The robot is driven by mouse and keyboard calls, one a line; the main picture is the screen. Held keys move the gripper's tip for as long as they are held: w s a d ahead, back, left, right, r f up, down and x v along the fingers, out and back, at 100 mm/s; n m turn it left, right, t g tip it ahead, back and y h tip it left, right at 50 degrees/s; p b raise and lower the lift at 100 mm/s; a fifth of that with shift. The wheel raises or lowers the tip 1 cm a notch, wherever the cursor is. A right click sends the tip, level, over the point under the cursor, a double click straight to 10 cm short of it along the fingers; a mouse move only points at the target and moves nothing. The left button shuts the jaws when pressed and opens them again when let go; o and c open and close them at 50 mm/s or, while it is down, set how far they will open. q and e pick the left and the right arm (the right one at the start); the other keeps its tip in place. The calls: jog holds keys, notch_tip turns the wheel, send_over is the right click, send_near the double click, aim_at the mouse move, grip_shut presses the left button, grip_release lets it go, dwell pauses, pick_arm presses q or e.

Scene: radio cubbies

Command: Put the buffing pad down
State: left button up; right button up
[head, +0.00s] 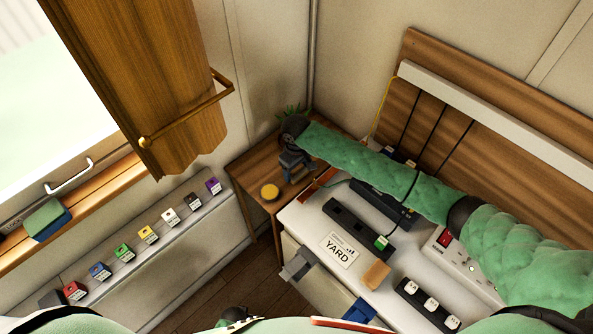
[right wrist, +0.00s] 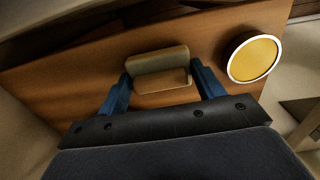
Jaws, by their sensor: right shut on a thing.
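My right gripper (head: 289,173) is over the small wooden side table in the corner, pointing down. In the right wrist view its two blue fingers (right wrist: 161,80) are shut on the buffing pad (right wrist: 158,62), a small block with an olive-tan upper part and a browner face. The pad is close to the wooden top (right wrist: 75,85); I cannot tell whether it touches it. In the head view the pad is hidden by the gripper.
A round yellow-topped tin (head: 269,192) stands near the gripper, also in the right wrist view (right wrist: 253,58). A plant (head: 292,112) is behind the gripper. The white desk (head: 300,222) adjoins the side table (head: 247,173). Coloured blocks line the left ledge (head: 172,238).

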jog(key=shift+f, duration=0.15)
jog(key=o, duration=1)
jog(key=shift+o, duration=0.2)
